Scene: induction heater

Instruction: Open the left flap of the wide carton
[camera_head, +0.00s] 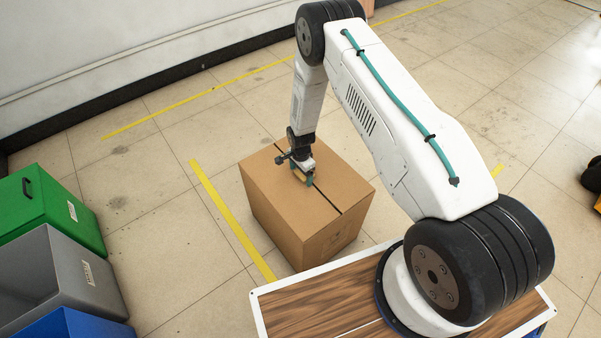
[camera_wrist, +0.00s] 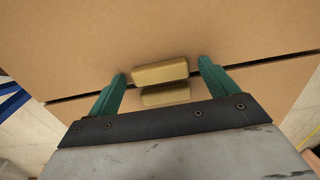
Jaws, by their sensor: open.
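The wide carton (camera_head: 328,240) is a closed brown box on the floor. A dark seam divides its top into a left flap (camera_head: 270,190) and a right flap (camera_head: 338,172); both lie flat. My gripper (camera_head: 303,179) points down at the middle of the top, by the seam. In the wrist view my gripper (camera_wrist: 162,70) is open, its green fingers on either side of two tan block-like shapes, an upper one (camera_wrist: 160,71) and a lower one (camera_wrist: 166,96), close to the seam. I cannot tell whether the fingers touch them.
Green (camera_head: 45,208), grey (camera_head: 62,275) and blue (camera_head: 70,325) bins stand at the left. A wood-topped surface with a white rim (camera_head: 310,305) is in front. Yellow floor tape (camera_head: 225,210) runs left of the carton. The floor beyond the carton is clear.

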